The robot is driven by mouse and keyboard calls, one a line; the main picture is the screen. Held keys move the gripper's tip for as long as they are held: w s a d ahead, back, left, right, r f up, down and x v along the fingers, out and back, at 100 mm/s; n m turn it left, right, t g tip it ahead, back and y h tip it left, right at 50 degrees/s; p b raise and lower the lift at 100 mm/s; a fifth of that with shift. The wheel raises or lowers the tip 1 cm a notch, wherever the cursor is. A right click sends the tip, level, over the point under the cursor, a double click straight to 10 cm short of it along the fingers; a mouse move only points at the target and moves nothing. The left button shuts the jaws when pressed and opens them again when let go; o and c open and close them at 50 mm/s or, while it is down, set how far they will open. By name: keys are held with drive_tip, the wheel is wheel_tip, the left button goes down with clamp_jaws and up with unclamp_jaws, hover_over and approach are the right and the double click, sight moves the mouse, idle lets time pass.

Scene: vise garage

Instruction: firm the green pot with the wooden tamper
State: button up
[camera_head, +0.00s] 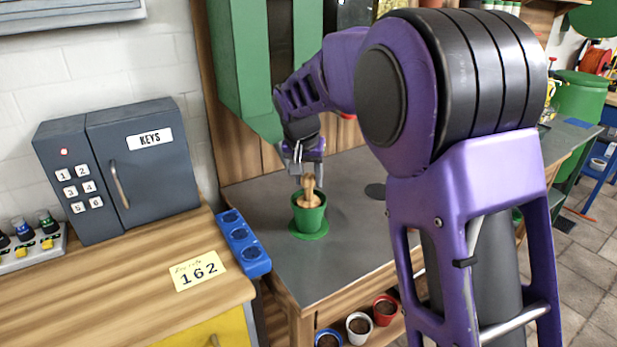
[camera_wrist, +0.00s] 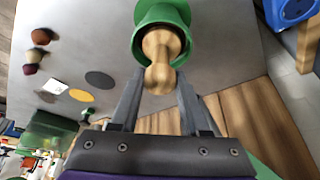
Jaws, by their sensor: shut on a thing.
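The green pot (camera_head: 309,218) stands upright on a green saucer (camera_head: 311,236) on the grey-topped bench; it also shows at the top of the wrist view (camera_wrist: 150,14). The wooden tamper (camera_head: 309,193) is upright, with its lower end inside the pot's mouth; in the wrist view its rounded handle (camera_wrist: 160,76) points toward me. My gripper (camera_head: 306,176) is directly above the pot, with its fingers shut on the tamper's handle. The soil inside the pot is hidden by the tamper, so I cannot tell whether the tamper touches it.
A blue three-hole tray (camera_head: 242,243) lies left of the bench. The wooden cabinet holds a grey key box (camera_head: 120,165) and a yellow note (camera_head: 197,270). Blue, white (camera_head: 359,328) and red pots (camera_head: 385,310) sit low under the bench front. The bench is clear around the green pot.

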drive_tip(key=shift+r+p, duration=2.65)
drive_tip(key=shift+r, duration=0.8)
drive_tip(key=shift+r+p, duration=2.25)
drive_tip(key=shift+r, duration=0.75)
